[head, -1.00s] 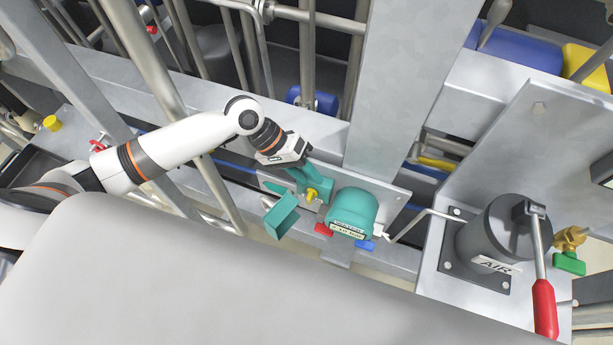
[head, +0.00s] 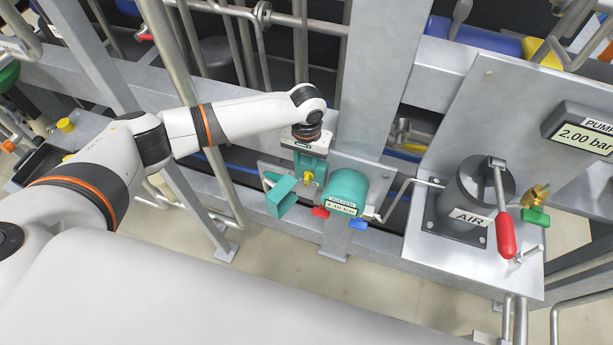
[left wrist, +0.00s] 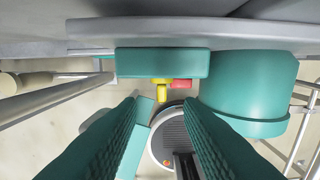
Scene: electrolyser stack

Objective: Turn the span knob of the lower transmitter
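The teal transmitter (head: 347,188) has a round body with a small display. To its left are a yellow knob (head: 307,178) and an open teal box-shaped part (head: 281,198). In the left wrist view the yellow knob (left wrist: 162,91) sits below a teal block (left wrist: 162,62), with a red part (left wrist: 181,84) close by and the round teal body (left wrist: 250,90) to the right. My left gripper (head: 307,164) is at the yellow knob. In the left wrist view its two ribbed fingers (left wrist: 164,106) are apart and empty, with the knob between their directions. Whether they touch anything is unclear.
A grey AIR unit (head: 468,200) with a red lever (head: 505,235) stands at right, below a pump display (head: 585,135).

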